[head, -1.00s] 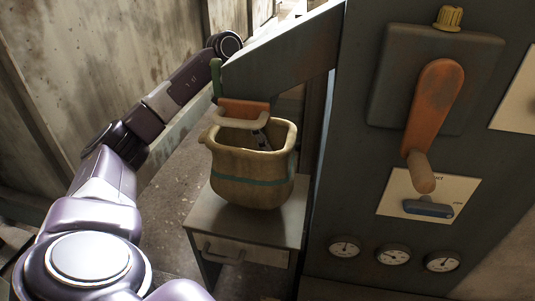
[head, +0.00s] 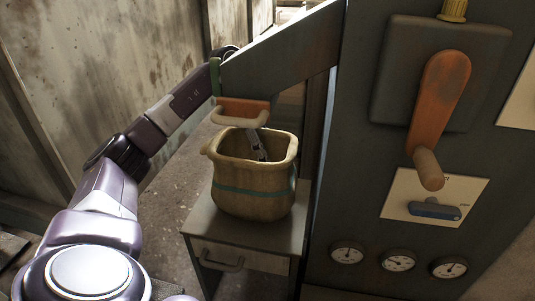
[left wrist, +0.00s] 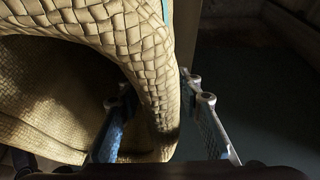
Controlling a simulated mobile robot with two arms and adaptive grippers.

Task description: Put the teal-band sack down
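The tan woven sack with a teal band (head: 252,190) stands upright over a small grey cabinet (head: 202,218). Its base appears to meet the cabinet top, but the contact line is hard to make out. My left arm comes in from behind it. Part of my left gripper (head: 258,146) shows inside the sack's open mouth. In the left wrist view the sack's wall (left wrist: 150,75) runs between the two fingers of my left gripper (left wrist: 158,105), one inside and one outside, and they look closed on it. My right gripper is in no view.
To the right stands a dark panel with an orange lever (head: 438,100), a blue switch (head: 435,211) and gauges (head: 398,260). Wall stands at left.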

